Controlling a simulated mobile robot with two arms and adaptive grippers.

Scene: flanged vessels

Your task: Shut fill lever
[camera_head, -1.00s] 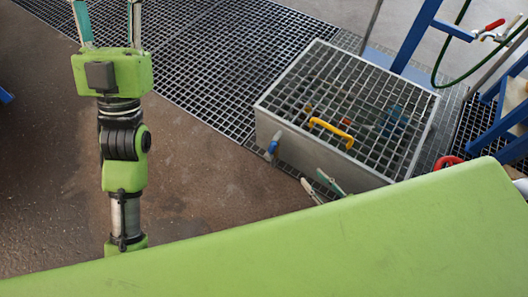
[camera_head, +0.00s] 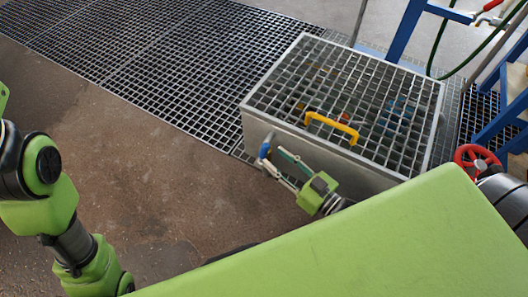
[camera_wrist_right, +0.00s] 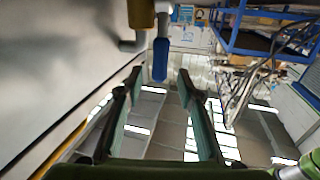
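The fill lever, a small blue handle (camera_head: 265,149), is on the left side of the grated metal box (camera_head: 340,170). In the right wrist view the blue lever (camera_wrist_right: 160,61) hangs below a brass-coloured valve body (camera_wrist_right: 141,13). My right gripper (camera_head: 274,159) is open, its tips close to the lever. In the right wrist view the gripper (camera_wrist_right: 162,75) has its fingers apart, with the lever showing between and just beyond the tips; no contact is visible. My left arm shows at the left edge, but its fingers are out of view.
A red handwheel (camera_head: 477,158) and blue frame legs (camera_head: 408,30) stand at the right. Floor grating (camera_head: 165,60) lies behind; the brown floor (camera_head: 150,150) left of the box is clear.

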